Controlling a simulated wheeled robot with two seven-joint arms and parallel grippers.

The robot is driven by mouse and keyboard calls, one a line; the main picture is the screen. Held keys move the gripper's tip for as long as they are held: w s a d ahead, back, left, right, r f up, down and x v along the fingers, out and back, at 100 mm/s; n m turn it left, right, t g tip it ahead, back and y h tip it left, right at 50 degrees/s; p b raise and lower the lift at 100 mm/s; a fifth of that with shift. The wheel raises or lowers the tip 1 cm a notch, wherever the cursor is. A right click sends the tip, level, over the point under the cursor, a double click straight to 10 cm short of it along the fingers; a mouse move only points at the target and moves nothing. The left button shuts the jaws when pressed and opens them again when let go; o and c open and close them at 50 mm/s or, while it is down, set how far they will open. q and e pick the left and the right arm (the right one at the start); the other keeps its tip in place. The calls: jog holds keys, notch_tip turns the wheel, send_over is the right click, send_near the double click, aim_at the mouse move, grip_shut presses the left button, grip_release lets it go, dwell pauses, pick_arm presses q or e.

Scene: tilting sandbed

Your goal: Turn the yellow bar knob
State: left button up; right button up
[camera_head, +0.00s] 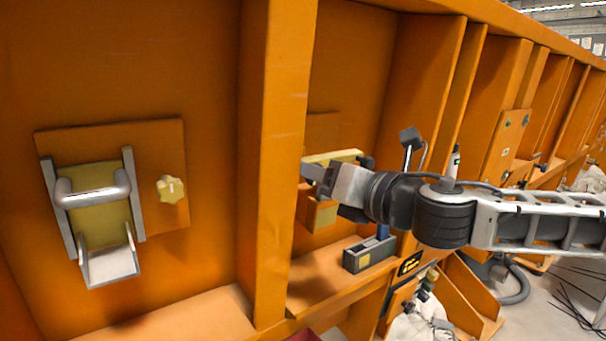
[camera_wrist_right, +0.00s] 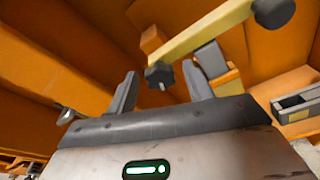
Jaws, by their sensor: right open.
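The yellow bar (camera_head: 335,156) sits on a fixture in the orange bay right of the upright post. It also shows in the right wrist view (camera_wrist_right: 212,32), running diagonally, with a dark lobed knob (camera_wrist_right: 160,75) near its lower left end and another dark knob (camera_wrist_right: 272,12) at its upper right end. My right gripper (camera_head: 307,171) is in front of the bar and partly hides the fixture. In the wrist view its open fingers (camera_wrist_right: 160,70) point at the bar, with the lower knob seen between their tips. Contact cannot be told. My left gripper is not in view.
A panel (camera_head: 160,138) with a grey handled latch (camera_head: 92,195) and a yellow star knob (camera_head: 171,188) is left of the post (camera_head: 278,150). A grey open box (camera_head: 368,253) stands on the ledge below my right arm. Cables lie on the floor at right.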

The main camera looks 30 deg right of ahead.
jog(key=shift+w, duration=0.1)
jog(key=c, duration=0.9)
